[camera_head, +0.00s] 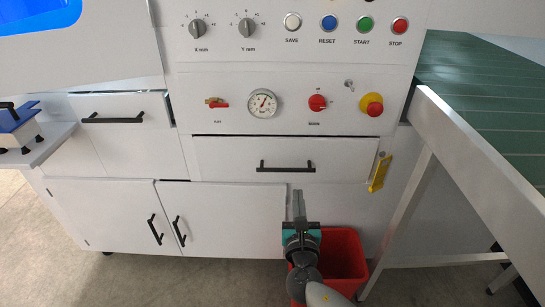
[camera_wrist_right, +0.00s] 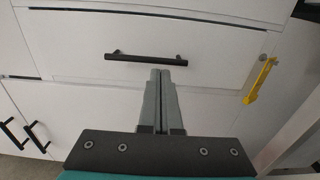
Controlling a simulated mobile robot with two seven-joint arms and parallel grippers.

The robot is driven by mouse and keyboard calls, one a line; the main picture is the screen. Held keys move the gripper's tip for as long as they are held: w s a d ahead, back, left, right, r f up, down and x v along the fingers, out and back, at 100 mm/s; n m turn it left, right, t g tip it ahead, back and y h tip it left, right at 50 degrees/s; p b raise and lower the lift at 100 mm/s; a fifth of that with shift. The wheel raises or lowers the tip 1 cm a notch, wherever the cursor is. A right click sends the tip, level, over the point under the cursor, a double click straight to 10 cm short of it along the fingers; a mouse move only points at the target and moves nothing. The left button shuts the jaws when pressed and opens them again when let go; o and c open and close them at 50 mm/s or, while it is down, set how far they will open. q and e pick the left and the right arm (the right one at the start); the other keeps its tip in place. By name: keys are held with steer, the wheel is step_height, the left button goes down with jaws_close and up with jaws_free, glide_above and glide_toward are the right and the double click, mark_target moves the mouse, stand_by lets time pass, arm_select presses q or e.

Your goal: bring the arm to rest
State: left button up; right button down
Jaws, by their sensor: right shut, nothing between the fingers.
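My right gripper (camera_head: 299,200) is in front of the machine's white lower cabinet, below the wide drawer (camera_head: 222,160). Its two grey fingers are together and hold nothing. In the right wrist view the closed fingertips (camera_wrist_right: 160,75) show just below the drawer's black handle (camera_wrist_right: 146,59) in the picture. I cannot tell how far they are from the drawer front. My left gripper is not in view.
A red bin (camera_head: 345,258) stands on the floor behind my right arm. A green-topped table (camera_head: 480,95) with metal legs is at the right. A yellow-handled tool (camera_head: 380,172) hangs on the cabinet front. The control panel (camera_head: 290,95) is above. Open floor lies at the lower left.

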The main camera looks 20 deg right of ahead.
steer(key=s+d+f+m+g+y+p, duration=0.1)
steer(key=s+d+f+m+g+p, duration=0.15)
steer(key=s+f+m+g, duration=0.6)
steer(key=s+d+f+m+g+y+p, duration=0.1)
steer(key=s+d+f+m+p, duration=0.3)
steer(key=f, duration=0.9)
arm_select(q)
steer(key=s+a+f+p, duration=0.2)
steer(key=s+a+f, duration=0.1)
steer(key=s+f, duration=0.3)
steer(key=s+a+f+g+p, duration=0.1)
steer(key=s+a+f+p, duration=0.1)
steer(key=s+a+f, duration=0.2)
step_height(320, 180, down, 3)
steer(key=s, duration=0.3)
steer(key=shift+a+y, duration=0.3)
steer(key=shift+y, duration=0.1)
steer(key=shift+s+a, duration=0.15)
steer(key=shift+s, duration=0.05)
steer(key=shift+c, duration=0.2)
arm_select(e)
steer(key=s+a+f+m+g+y, duration=0.1)
steer(key=s+f+m, duration=0.3)
steer(key=s+m, duration=0.5)
steer(key=s+a+f+m+g+y, duration=0.1)
steer(key=s+f+m+g, duration=0.3)
steer(key=s+m, duration=0.5)
steer(key=shift+s+a, duration=0.3)
steer(key=shift+s, duration=4.35)
